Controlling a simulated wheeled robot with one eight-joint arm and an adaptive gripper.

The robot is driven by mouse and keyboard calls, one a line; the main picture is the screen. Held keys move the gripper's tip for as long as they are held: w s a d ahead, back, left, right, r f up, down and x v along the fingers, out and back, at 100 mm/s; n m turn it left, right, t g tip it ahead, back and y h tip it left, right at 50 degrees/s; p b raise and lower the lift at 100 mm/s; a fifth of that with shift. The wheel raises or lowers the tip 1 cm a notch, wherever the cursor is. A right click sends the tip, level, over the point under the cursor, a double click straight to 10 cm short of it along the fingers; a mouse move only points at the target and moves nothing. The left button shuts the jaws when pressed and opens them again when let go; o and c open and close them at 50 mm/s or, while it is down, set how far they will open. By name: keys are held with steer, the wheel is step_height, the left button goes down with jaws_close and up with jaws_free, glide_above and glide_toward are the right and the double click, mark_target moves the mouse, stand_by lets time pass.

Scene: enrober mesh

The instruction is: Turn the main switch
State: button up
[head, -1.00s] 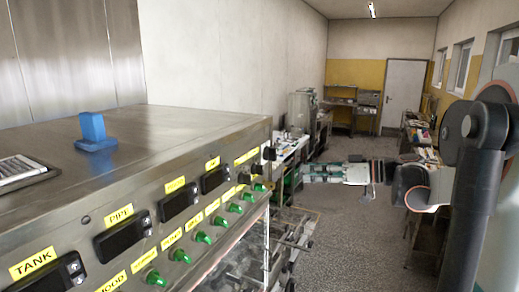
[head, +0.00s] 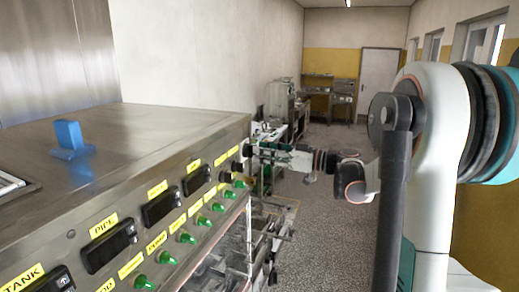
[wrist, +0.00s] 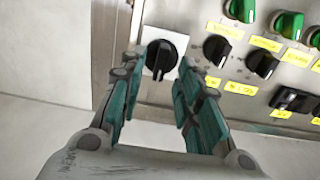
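The main switch appears to be the black rotary knob (wrist: 160,57) on a pale square plate in the wrist view. Its handle points down, slightly left. My gripper (wrist: 159,62) is open, with one teal-grey finger on each side of the knob in the picture and gaps showing between. I cannot tell how far the fingertips are from the panel. In the head view my gripper (head: 254,151) is at the far end of the control panel (head: 150,184), where it partly hides the knob.
Other black knobs (wrist: 216,49) and green switches (wrist: 241,10) sit close to the right of my fingers. A blue object (head: 69,139) stands on the machine's steel top (head: 130,130). Open floor (head: 335,190) lies right of the machine.

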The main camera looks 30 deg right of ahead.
steer(key=shift+x, duration=0.95)
jaws_close()
steer(key=shift+m, duration=0.4)
steer(key=m+b, duration=0.4)
steer(key=m, duration=0.4)
steer(key=m+b, duration=0.4)
steer(key=m, duration=0.5)
steer(key=shift+w+d+f, duration=0.1)
steer(key=shift+d+f, duration=0.1)
steer(key=shift+b, duration=0.3)
